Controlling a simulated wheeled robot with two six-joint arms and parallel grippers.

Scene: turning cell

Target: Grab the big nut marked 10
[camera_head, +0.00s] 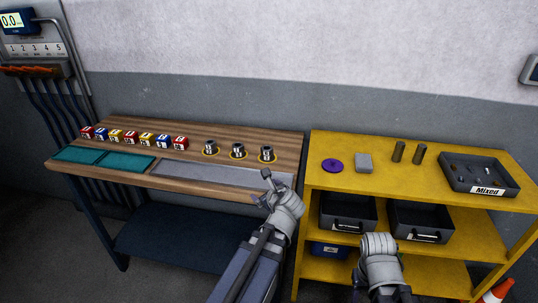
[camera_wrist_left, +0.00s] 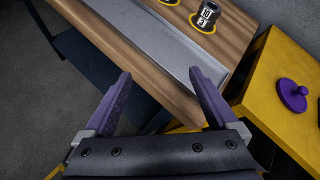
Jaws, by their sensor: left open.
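Three dark metal nuts stand upright in a row on yellow rings toward the right end of the wooden bench. The rightmost nut (camera_head: 267,154) is nearest my left gripper. In the left wrist view a nut (camera_wrist_left: 207,15) with a white label reading 10 stands on a yellow ring at the top. The middle nut (camera_head: 238,149) and the left nut (camera_head: 210,146) have labels too small to read. My left gripper (camera_head: 264,187) is open and empty, off the bench's front right corner; its purple fingers (camera_wrist_left: 162,100) show apart. My right arm is low in front of the shelf, its fingers unseen.
On the bench are a grey strip (camera_head: 222,174), teal trays (camera_head: 125,162) and several coloured number blocks (camera_head: 131,137). The yellow shelf (camera_head: 330,183) at right carries a purple knobbed disc (camera_head: 332,165), a grey block (camera_head: 364,163), two dark cylinders and a Mixed tray (camera_head: 450,184).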

